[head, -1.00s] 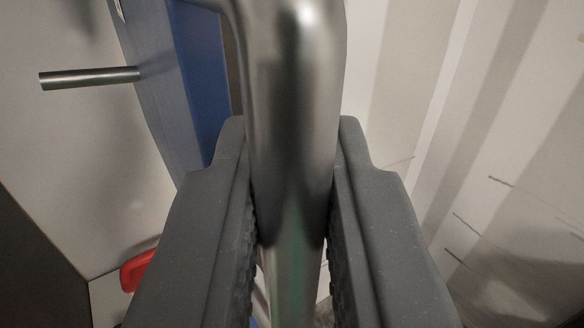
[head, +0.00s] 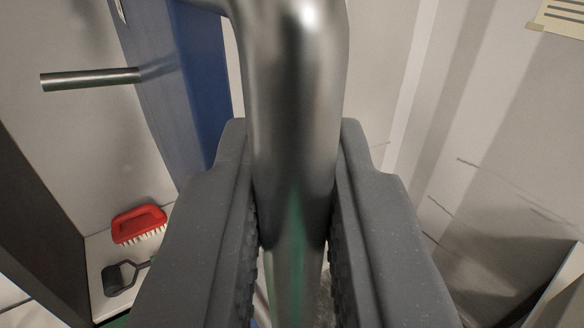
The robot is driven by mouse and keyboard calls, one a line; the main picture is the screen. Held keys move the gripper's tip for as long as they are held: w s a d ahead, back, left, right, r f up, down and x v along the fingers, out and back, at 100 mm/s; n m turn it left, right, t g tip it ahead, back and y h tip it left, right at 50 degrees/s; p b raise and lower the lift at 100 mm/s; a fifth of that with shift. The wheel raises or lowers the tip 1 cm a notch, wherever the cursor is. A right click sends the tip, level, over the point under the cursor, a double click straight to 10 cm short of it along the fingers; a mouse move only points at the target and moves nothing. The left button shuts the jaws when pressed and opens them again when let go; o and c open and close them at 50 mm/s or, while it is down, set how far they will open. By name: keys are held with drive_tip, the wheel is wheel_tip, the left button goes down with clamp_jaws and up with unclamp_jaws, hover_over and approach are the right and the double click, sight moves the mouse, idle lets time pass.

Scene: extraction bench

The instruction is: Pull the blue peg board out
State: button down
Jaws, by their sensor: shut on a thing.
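My gripper (head: 294,245) is shut on a thick shiny metal handle (head: 295,110), with one dark grey finger on each side of the bar. The handle bends to the left at the top of the picture. The blue peg board (head: 200,75) stands upright behind and left of the handle, seen nearly edge-on. A thin metal peg (head: 90,78) sticks out to the left from its side. The join between handle and board is cut off by the top of the picture. My fingers hide the lower part of the board.
A red brush (head: 139,224) with pale bristles and a dark tool (head: 120,277) lie at the lower left on a light surface. A pale wall (head: 500,120) with a paper notice (head: 562,17) fills the right. A dark panel (head: 35,225) stands at the far left.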

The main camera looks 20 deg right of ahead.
drive_tip(key=s+d+b, duration=0.1)
drive_tip(key=s+d, duration=0.1)
drive_tip(key=s, duration=0.5)
drive_tip(key=s+d+b, duration=0.2)
drive_tip(key=s, duration=0.5)
drive_tip(key=shift+s+d+b, duration=0.2)
drive_tip(key=shift+d+b, duration=0.1)
drive_tip(key=shift+d, duration=0.05)
drive_tip(key=c, duration=1.5)
unclamp_jaws()
drive_tip(key=shift+s, duration=0.2)
drive_tip(key=v, duration=1.3)
drive_tip(key=shift+s, duration=0.35)
